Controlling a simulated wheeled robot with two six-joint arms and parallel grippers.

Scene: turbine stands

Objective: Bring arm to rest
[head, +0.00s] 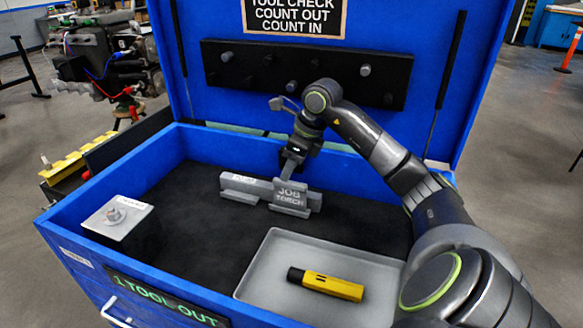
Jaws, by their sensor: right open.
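My right arm reaches in from the right over the blue tool chest (192,158), and its wrist bends down inside it. My right gripper (287,174) points down just above and behind the grey holder (290,197) labelled "JOB TORCH". It is open, with no object seen in it; whether it touches the holder I cannot tell. A yellow torch (335,286) with a black end lies on its side in the light grey tray (262,262), apart from the gripper. My left gripper is out of the picture.
The chest's raised lid (205,25) stands behind my arm, with a black peg board (340,72) on it. A grey block with a knob (117,216) sits at the chest's left corner. The dark chest floor (210,225) is bare between block and tray.

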